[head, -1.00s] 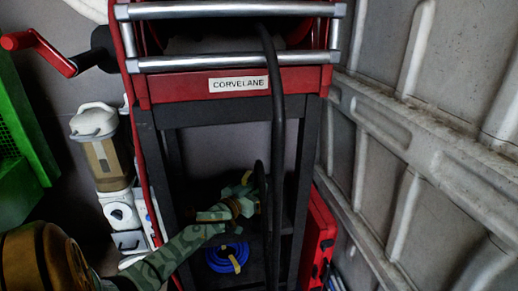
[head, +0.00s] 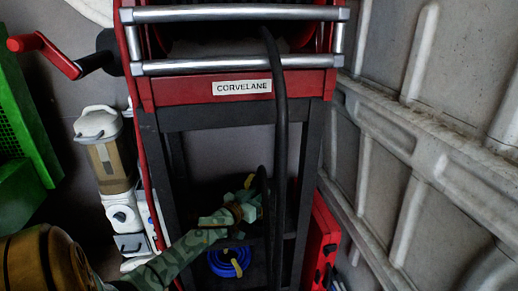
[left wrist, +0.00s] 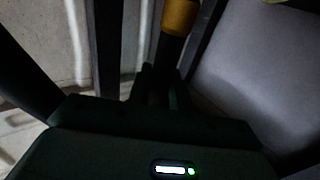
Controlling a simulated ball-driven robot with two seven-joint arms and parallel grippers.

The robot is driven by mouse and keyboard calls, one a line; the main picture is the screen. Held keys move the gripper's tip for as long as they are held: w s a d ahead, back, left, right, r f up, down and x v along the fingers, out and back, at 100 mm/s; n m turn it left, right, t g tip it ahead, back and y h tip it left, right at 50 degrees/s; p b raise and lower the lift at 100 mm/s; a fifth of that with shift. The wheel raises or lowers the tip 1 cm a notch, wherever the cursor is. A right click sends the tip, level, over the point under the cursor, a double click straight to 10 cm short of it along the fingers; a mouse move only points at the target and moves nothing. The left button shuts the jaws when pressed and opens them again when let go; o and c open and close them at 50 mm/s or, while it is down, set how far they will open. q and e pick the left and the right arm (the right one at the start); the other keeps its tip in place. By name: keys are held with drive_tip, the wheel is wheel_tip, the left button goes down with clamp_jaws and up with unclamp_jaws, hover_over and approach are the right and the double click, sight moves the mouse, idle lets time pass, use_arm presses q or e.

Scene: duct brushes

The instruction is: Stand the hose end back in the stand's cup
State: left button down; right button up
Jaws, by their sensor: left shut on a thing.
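The black hose (head: 280,110) hangs down the front of the red and black stand (head: 170,92) from the reel at its top. A second, thinner-looking length of hose rises in a bend (head: 262,178) beside it. My left gripper (head: 256,202) is at this length, inside the stand's frame, and is shut on the hose end. In the left wrist view, a dark piece with an orange-yellow band (left wrist: 179,17) stands at the dark fingers (left wrist: 160,85). The hose's tip is hidden, and I cannot make out the cup. My right gripper is out of view.
A blue coil (head: 229,262) with a yellow tie lies low in the stand. A red case (head: 320,243) is at its right, beside the ribbed wall (head: 390,150). A red crank handle (head: 45,50) juts left.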

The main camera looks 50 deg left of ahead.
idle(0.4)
